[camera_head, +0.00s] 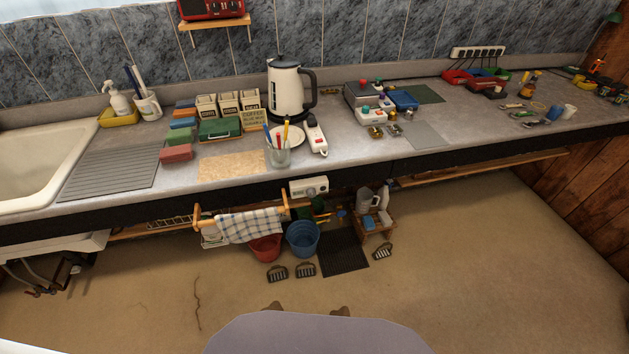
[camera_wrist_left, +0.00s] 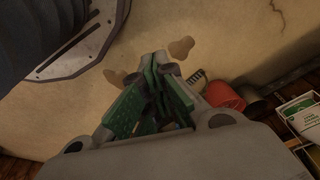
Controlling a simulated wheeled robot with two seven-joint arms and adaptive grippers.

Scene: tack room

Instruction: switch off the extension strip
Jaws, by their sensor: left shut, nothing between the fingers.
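I cannot tell the switch's position. A longer white socket strip (camera_head: 478,52) with dark sockets or plugs is at the wall, back right. My left gripper (camera_wrist_left: 157,66) shows only in the left wrist view, its green-padded fingers shut and empty. It is over the floor, away from the counter top. My right gripper is in neither view.
A white kettle (camera_head: 288,92) and a glass of pens (camera_head: 278,153) stand close beside the short strip. A control box (camera_head: 376,112) with coloured knobs is to its right. A towel rail (camera_head: 248,225) and buckets (camera_head: 302,238) are under the counter's front edge.

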